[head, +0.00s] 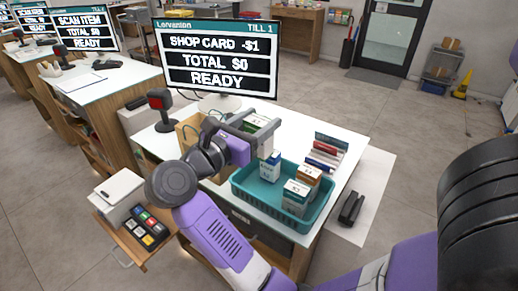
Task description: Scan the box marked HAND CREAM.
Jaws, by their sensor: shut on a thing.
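My gripper (263,133) is above the back left of the teal basket (240,190), over the white counter. It is shut on a white and green box (256,119), partly hidden by the fingers; its label is not legible. In the basket stand a white and blue box (270,165), a brown and white box (308,181) and a white and teal box (295,197). Their printed names are too small to read. A black scanner with a red face (160,104) stands on the counter left of the screen. The till screen (218,60) reads SHOP CARD -$1, TOTAL $0, READY.
A brown open container (187,133) stands behind my arm. A rack of coloured packs (325,152) is right of the basket, and a black device (351,208) lies at the right edge. A drawer with a keypad (147,226) juts out at front left. Other tills stand left.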

